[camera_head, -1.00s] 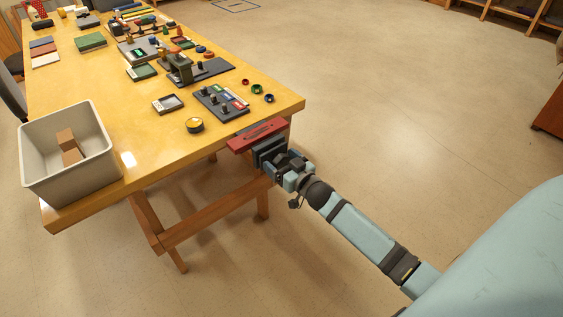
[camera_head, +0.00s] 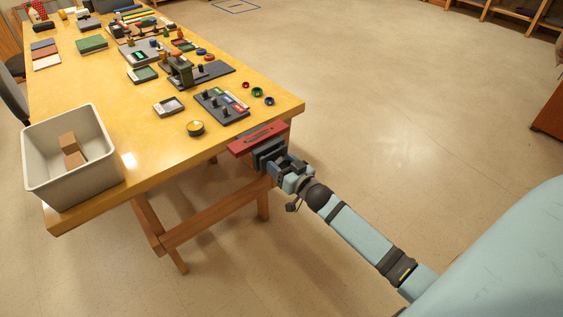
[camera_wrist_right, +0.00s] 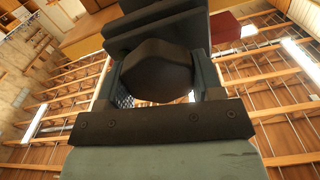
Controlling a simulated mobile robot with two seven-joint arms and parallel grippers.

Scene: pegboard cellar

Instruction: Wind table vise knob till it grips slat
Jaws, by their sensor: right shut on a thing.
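The table vise (camera_head: 268,151) sits at the near right edge of the yellow table, with dark plates in front of a red block (camera_head: 258,137). The red block also shows in the right wrist view (camera_wrist_right: 228,27). I cannot tell for sure which part is the slat or whether a gap is left around it. The vise knob, dark and rounded, fills the middle of the right wrist view (camera_wrist_right: 157,70). My right gripper (camera_head: 282,166) is shut on it, one finger on each side. In the head view my gripper hides the knob. My left gripper is out of view.
A pale bin (camera_head: 85,192) with brown blocks stands at the table's near left corner. A round yellow-topped piece (camera_head: 196,128), a dark board with pegs (camera_head: 222,106) and small rings (camera_head: 257,92) lie near the vise. Floor to the right is clear.

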